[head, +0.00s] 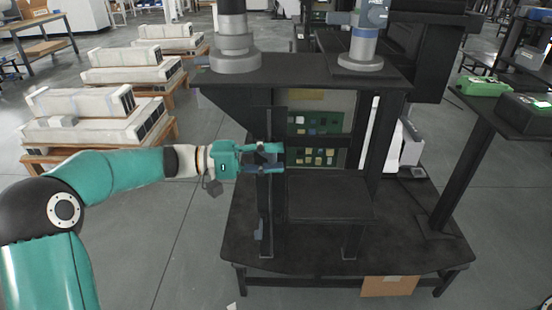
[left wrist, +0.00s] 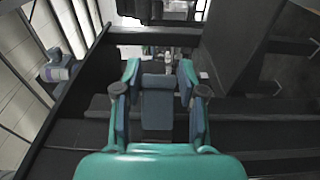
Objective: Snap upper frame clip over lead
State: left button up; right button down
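My left gripper (head: 279,160) reaches in from the left at the left upright (head: 265,205) of the black frame. Its two fingers are spread apart, one above the other, and overlap the upright in the head view. In the left wrist view the fingers (left wrist: 158,72) are also apart, with no held object clear between them. A small pale piece (left wrist: 168,62) shows just beyond the fingertips; I cannot tell whether it is the clip or the lead. A small bluish fitting (head: 258,233) sits low on the upright. The upper clip and lead are not clearly visible. My right gripper is out of view.
Green boards (head: 318,123) sit at the back of the frame, above a dark box-like shelf (head: 330,198). The frame stands on a dark platform (head: 400,248). A side stand (head: 462,165) rises at right. Floor left of the platform is clear.

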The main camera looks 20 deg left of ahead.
pick_arm(q)
grip_shut()
jog(key=n+t+y+b, duration=0.1)
jog(key=t+b, duration=0.1)
jog(key=b, duration=0.1)
jog(key=w+n+t+y+b, duration=0.1)
jog(key=n+t+b, duration=0.1)
jog(key=b, duration=0.1)
jog(key=d+n+t+y+b, duration=0.1)
jog(key=b, duration=0.2)
jog(key=shift+w+f+t+y, duration=0.3)
jog(key=shift+f+t, duration=0.05)
jog(key=shift+t, duration=0.05)
jog(key=shift+w+r+n+t+y+b, duration=0.2)
jog(key=shift+n+t+y+b, duration=0.2)
jog(key=shift+n+y+b, duration=0.15)
jog(key=shift+o, duration=1.9)
grip_release()
jog(key=shift+d, duration=0.1)
jog(key=shift+o, duration=0.6)
jog(key=shift+r, duration=0.1)
jog(key=v, duration=1.2)
